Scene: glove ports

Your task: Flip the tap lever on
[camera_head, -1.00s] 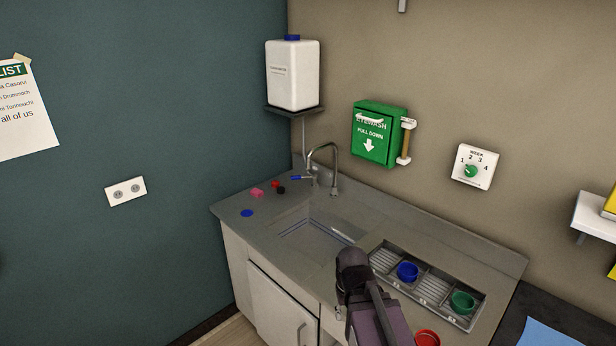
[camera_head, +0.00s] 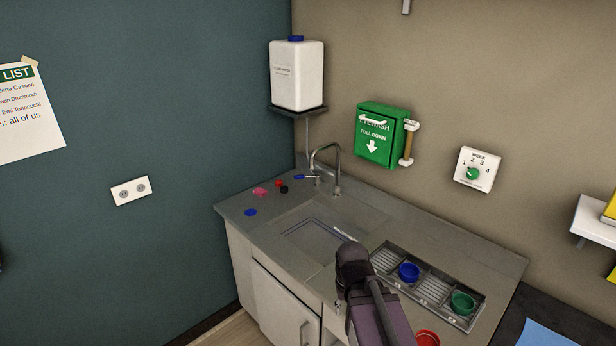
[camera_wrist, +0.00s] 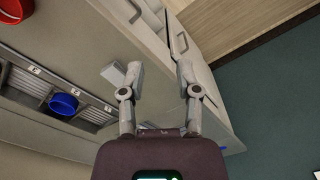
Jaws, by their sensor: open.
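The tap (camera_head: 333,160) is a curved metal spout at the back of the sink counter. Its blue-tipped lever (camera_head: 299,177) sticks out to the left of the tap's base. The sink (camera_head: 310,232) is a shallow basin in front of it. In the wrist view my gripper (camera_wrist: 160,75) is open, with its two fingers apart and nothing between them. It hangs over the front part of the counter, well away from the tap. In the head view my arm hides the fingers. The tap does not show in the wrist view.
A tray (camera_head: 379,267) with a blue cup (camera_head: 409,272) and a green cup (camera_head: 462,303) lies right of the sink. A red cup (camera_head: 428,338) is nearer. Small caps (camera_head: 251,212) lie left of the sink. A green eyewash box (camera_head: 381,135) hangs behind.

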